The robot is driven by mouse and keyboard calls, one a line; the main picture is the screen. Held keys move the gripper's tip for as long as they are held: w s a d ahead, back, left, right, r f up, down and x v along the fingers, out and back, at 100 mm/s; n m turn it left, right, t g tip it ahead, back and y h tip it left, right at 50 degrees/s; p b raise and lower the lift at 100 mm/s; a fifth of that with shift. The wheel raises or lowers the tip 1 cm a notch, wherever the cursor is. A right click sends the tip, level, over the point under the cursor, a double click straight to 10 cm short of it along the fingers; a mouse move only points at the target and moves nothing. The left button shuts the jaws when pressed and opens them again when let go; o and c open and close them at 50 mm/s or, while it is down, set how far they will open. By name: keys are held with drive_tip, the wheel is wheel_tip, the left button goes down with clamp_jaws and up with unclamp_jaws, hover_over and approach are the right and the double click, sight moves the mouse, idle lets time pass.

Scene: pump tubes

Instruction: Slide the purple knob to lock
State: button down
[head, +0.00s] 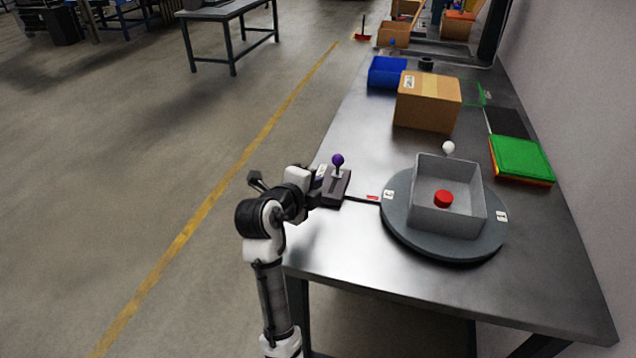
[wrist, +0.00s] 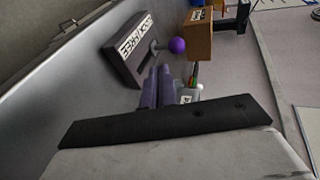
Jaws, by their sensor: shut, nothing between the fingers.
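The purple knob (head: 337,159) is a ball on a short metal stem, upright on a dark slotted box (head: 336,188) near the table's left edge. In the wrist view the knob (wrist: 177,45) stands out from the box (wrist: 128,58), whose white label is too small to read surely. My gripper (wrist: 159,70) is shut and empty, its two fingers side by side. The fingertips are close beside the box and just short of the knob, seemingly apart from it. In the head view my arm reaches the box's left side, and the fingertips are hard to make out.
A grey turntable (head: 398,232) carries an open grey bin (head: 446,222) with a red piece (head: 443,199). A cardboard box (head: 427,103), a blue bin (head: 386,73) and green-topped sheets (head: 520,158) lie farther back. The table (head: 345,243) is clear in front of the slotted box.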

drive_tip(key=b+v, duration=0.1)
drive_tip(key=v, duration=0.5)
drive_tip(key=shift+s, duration=0.2)
